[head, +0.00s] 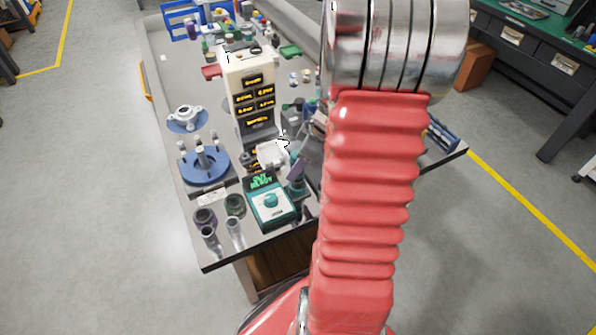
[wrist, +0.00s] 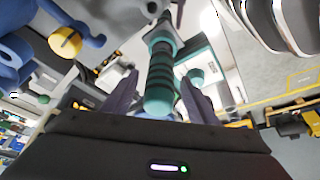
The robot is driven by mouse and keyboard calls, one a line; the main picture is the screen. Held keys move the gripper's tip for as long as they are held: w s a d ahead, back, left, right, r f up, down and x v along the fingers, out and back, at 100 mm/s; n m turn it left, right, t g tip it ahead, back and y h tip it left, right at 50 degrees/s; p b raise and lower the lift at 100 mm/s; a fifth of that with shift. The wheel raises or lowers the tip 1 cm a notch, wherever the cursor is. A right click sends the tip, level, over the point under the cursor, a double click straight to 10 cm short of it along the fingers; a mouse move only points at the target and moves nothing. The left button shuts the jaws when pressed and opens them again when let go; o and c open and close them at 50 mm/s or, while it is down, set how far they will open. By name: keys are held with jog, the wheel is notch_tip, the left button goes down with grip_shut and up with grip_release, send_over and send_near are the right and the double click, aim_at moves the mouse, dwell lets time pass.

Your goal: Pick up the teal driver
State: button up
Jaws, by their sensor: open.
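The teal driver (wrist: 160,78) shows in the wrist view as a banded teal and dark handle, with its rounded butt end towards the camera. My gripper (wrist: 158,98) is open, with one dark finger on each side of the handle. I see no clear grip contact; how deep the handle sits between the fingers is hard to tell. In the head view a teal upright handle, probably the same driver (head: 297,172), stands near the bench's front edge. My red arm hides part of the bench to its right, and my fingers are not clear there.
A teal tester box (head: 270,203) with a lit display stands close to the driver. A white tower (head: 250,92) with several displays stands behind. A blue round fixture (head: 205,165) and small cups (head: 234,205) are at left on the grey bench (head: 185,85).

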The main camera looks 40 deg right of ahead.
jog(key=shift+w+f, duration=0.1)
jog(key=shift+f, duration=0.2)
jog(key=shift+c, duration=0.4)
jog(key=c, duration=1.2)
jog(key=shift+r, duration=0.1)
notch_tip(320, 180, up, 10)
dwell(0.5)
